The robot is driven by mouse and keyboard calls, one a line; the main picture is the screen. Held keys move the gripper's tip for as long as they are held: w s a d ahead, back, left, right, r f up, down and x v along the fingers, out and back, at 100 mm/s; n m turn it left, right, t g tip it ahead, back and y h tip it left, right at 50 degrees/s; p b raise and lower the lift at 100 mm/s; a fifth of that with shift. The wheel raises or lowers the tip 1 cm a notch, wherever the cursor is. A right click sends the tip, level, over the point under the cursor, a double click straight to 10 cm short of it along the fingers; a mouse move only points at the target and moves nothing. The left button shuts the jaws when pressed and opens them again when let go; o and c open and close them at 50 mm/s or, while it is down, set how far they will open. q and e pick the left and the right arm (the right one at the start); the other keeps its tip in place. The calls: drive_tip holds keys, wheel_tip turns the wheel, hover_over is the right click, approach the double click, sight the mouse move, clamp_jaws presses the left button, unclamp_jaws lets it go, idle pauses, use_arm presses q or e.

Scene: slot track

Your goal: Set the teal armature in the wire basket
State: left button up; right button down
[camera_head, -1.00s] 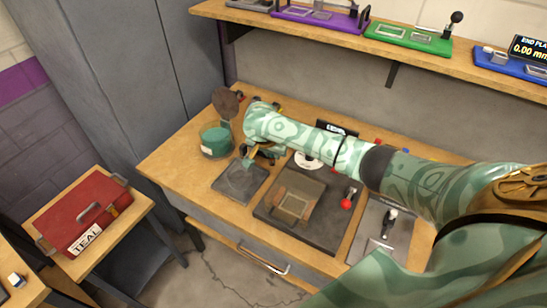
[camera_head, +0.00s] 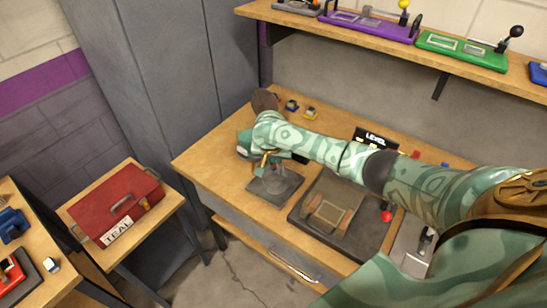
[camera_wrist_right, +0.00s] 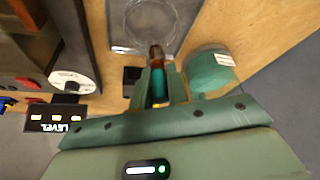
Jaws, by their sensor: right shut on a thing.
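My right gripper (camera_wrist_right: 158,88) is shut on the teal armature (camera_wrist_right: 158,82), a slim piece with a teal middle and a coppery end, in the right wrist view. In the head view the right gripper (camera_head: 264,163) is over the bench by the back left edge of a dark square pad (camera_head: 287,191). A round, pale, wire-like shape on this pad looks like the wire basket (camera_wrist_right: 150,20); its outline is faint. The armature's coppery end points towards it; whether they touch cannot be told. My left gripper is not in view.
A teal tub (camera_wrist_right: 212,72) stands beside the gripper, mostly hidden in the head view. A dark fixture (camera_head: 330,212) with a red knob (camera_head: 386,216) stands right of the pad. A LEVEL display (camera_wrist_right: 55,118) is behind.

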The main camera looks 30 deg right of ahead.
sight(274, 169)
drive_tip(key=shift+f+b, duration=2.4)
drive_tip(key=shift+b, duration=0.55)
drive_tip(key=shift+f, duration=1.75)
drive_tip(key=shift+f, duration=0.15)
drive_tip(key=c, duration=1.3)
unclamp_jaws()
drive_tip(key=p+v, duration=0.8)
drive_tip(key=v, duration=0.8)
drive_tip(key=shift+p, duration=0.3)
